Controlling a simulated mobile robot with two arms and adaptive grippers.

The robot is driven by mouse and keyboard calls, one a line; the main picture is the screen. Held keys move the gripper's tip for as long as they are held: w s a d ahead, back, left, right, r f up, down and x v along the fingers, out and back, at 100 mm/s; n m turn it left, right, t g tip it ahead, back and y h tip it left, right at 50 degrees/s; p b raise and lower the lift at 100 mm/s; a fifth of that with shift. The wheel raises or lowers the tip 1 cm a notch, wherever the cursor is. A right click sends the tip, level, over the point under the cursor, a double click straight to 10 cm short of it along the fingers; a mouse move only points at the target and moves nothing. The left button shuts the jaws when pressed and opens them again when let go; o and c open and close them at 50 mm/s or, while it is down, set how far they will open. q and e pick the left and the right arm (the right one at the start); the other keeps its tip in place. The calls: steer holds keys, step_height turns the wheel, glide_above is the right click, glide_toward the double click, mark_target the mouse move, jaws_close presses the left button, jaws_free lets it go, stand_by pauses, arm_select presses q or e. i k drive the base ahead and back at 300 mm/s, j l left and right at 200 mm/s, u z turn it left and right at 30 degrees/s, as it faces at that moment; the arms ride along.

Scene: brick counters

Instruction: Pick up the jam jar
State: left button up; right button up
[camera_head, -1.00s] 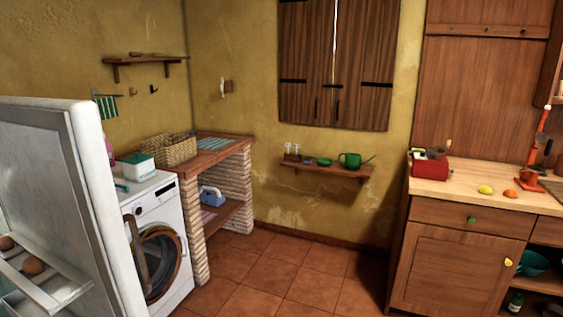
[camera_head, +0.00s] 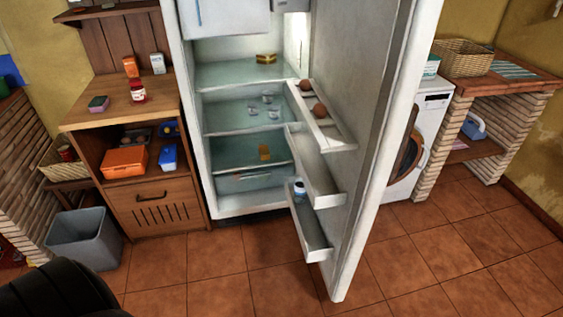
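A small red jar with a pale label (camera_head: 138,91), which looks like the jam jar, stands upright on top of the wooden cabinet (camera_head: 108,113) left of the fridge. Neither of my grippers is in view.
The fridge door (camera_head: 372,150) stands wide open to the right and blocks part of the floor. The tiled floor (camera_head: 235,275) in front of the fridge is clear.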

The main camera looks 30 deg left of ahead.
mark_target(137, 90)
steer(key=i+l+u, duration=0.15)
steer(key=u, duration=0.3)
steer(key=i+l+u, duration=0.15)
steer(key=l+u, duration=0.5)
steer(key=u, duration=0.2)
steer(key=i+l+u, duration=0.1)
steer(key=l+u, duration=0.5)
steer(key=l, duration=0.8)
steer(key=k+l+u, duration=0.1)
steer(key=l, duration=0.85)
steer(key=j, duration=0.5)
steer(key=i+j+u, duration=0.1)
steer(key=j, duration=0.35)
steer(key=i+j+u, duration=0.1)
steer(key=j, duration=0.3)
steer(key=i+j+u, duration=0.1)
steer(key=i+j, duration=0.15)
steer(key=j, duration=0.15)
steer(key=i+j+u, duration=0.1)
steer(key=j, duration=0.3)
steer(key=i+j, duration=0.3)
steer(key=i+u, duration=0.25)
steer(key=i, duration=0.35)
steer(key=i+l+u, duration=0.1)
steer(key=i+u, duration=0.2)
steer(key=i, duration=0.3)
